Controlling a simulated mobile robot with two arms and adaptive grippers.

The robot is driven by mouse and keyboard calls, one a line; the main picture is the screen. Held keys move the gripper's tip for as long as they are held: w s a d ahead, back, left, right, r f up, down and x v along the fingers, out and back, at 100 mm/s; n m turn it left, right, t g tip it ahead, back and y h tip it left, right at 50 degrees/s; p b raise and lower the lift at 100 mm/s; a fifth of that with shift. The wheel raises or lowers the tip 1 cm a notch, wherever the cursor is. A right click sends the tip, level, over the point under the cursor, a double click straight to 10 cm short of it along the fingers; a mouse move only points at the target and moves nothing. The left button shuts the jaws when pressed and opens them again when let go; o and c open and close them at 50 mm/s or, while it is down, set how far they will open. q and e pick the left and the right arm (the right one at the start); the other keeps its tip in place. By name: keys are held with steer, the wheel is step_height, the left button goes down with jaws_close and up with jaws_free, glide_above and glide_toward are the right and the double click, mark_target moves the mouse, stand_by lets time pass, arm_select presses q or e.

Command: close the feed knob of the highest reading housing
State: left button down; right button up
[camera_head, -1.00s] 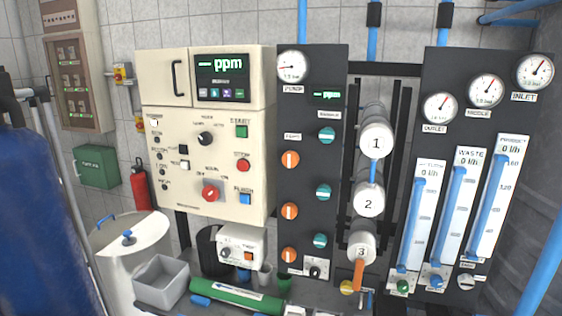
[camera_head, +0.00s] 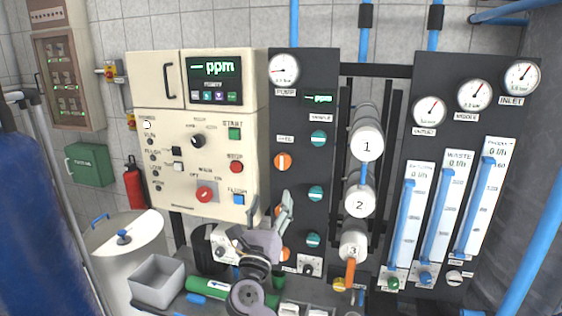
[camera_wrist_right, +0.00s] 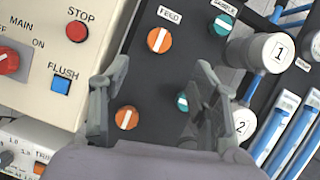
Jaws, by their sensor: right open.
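Three housings stand in a column: housing 1 (camera_head: 367,145), housing 2 (camera_head: 359,202) and housing 3 (camera_head: 353,247). Orange feed knobs run down the dark panel left of them: the top one (camera_head: 283,161) is clear, the lower two are partly hidden by my right gripper (camera_head: 285,208). In the right wrist view the open, empty fingers (camera_wrist_right: 162,70) point at the panel. The top feed knob (camera_wrist_right: 159,40) lies beyond the fingertips, and the middle one (camera_wrist_right: 127,118) shows between the fingers, near the left one. The small panel display (camera_head: 319,98) shows green ppm text, its number unreadable. My left gripper is out of view.
Teal sample knobs (camera_head: 318,138) sit right of the feed knobs. A cream control cabinet (camera_head: 220,130) with buttons stands left of the panel. A grey bin (camera_head: 158,281) and a green cylinder (camera_head: 205,287) lie below. Flow meters (camera_head: 440,215) stand right.

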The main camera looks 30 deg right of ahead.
mark_target(282, 163)
steer(key=p+x, duration=0.3)
steer(key=x, duration=0.9)
steer(key=shift+r, duration=0.15)
steer(key=shift+p+x, duration=0.35)
steer(key=shift+x, duration=0.45)
